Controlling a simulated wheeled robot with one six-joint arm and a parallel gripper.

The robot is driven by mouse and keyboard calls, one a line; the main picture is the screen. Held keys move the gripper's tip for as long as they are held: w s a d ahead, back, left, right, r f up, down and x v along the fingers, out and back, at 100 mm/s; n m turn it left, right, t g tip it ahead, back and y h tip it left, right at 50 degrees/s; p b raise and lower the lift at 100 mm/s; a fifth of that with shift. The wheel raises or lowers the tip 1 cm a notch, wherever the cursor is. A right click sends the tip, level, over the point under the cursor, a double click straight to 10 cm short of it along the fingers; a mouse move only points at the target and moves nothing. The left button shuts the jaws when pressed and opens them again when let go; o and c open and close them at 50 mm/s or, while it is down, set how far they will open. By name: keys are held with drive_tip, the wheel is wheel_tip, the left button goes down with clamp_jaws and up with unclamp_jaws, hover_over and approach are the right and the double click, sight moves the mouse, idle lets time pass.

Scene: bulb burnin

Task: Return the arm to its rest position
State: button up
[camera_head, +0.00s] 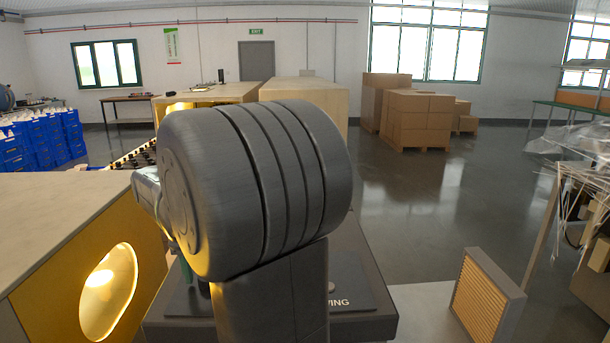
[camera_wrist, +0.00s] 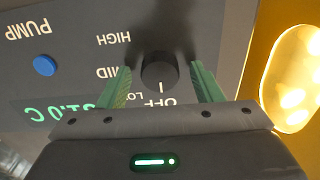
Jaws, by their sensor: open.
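My gripper (camera_wrist: 161,66) is open in the wrist view. Its two green fingers stand apart, one on each side of a round black knob (camera_wrist: 159,72) on a dark grey control panel (camera_wrist: 80,60). Gaps show between the fingers and the knob. The panel's lettering is upside down in this view, with OFF, LOW, MID and HIGH around the knob. A thin white mark shows beside OFF. In the head view, my thick grey arm fills the middle and hides most of what is behind it; I cannot make out the gripper clearly there.
In the wrist view, a blue button (camera_wrist: 44,65) and green display digits (camera_wrist: 70,110) are on the panel. In the head view, a yellow-fronted cabinet (camera_head: 150,262) with a lit oval opening stands left. Stacked cartons (camera_head: 417,120) stand back right; floor (camera_head: 410,215) before them is clear.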

drive_tip(key=m+b, duration=0.2)
drive_tip(key=m, duration=0.2)
drive_tip(key=shift+f, duration=0.15)
drive_tip(key=shift+m+b, duration=0.9)
drive_tip(key=shift+m, duration=0.4)
drive_tip(key=shift+r, duration=0.25)
